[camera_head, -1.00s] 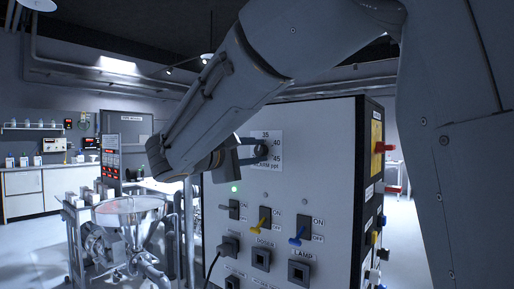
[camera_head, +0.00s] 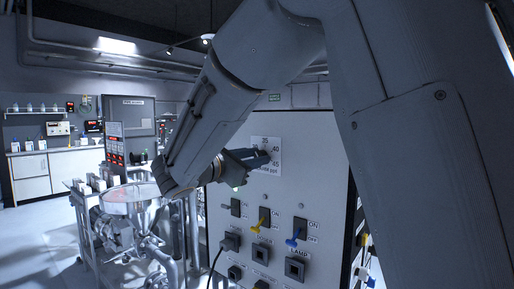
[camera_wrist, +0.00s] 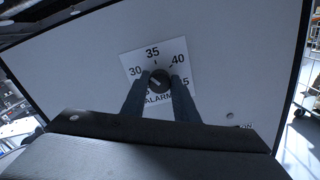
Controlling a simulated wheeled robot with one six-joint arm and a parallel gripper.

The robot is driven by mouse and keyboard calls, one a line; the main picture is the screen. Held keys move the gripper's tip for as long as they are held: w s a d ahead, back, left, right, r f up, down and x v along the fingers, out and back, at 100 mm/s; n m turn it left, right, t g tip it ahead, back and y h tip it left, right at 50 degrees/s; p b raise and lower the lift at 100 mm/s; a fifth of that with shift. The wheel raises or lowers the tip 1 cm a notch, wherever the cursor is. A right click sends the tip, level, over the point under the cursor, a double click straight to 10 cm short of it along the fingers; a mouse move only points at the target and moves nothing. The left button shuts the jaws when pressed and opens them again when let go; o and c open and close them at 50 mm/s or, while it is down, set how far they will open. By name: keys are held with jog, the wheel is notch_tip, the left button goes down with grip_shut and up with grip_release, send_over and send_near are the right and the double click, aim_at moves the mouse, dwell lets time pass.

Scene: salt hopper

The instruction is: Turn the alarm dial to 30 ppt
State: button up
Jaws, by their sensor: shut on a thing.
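The alarm dial is a dark round knob (camera_wrist: 158,77) on a white scale plate (camera_wrist: 135,61) marked 30, 35, 40 and 45, with part of the lower scale hidden by my fingers. My gripper (camera_wrist: 159,86) has one finger on each side of the knob and is shut on it. I cannot tell for sure which number the knob points to. In the head view my gripper (camera_head: 258,159) reaches the scale plate (camera_head: 266,141) from the left and covers much of the knob.
The grey control panel (camera_head: 325,180) carries a yellow switch (camera_head: 262,222), a blue switch (camera_head: 296,237) and sockets below the dial. A metal hopper (camera_head: 130,200) stands left of the panel. Open floor (camera_head: 40,235) lies at far left.

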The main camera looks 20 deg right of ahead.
jog(key=shift+n+p, duration=2.1)
jog(key=shift+n, duration=0.2)
jog(key=shift+f, duration=0.1)
jog(key=o, duration=1.1)
jog(key=shift+c, duration=0.2)
jog(key=shift+a, duration=0.15)
jog(key=b+v, duration=0.2)
jog(key=v, duration=0.5)
jog(key=shift+s+a+b, duration=0.2)
jog(key=shift+b, duration=0.2)
jog(key=shift+d, duration=0.1)
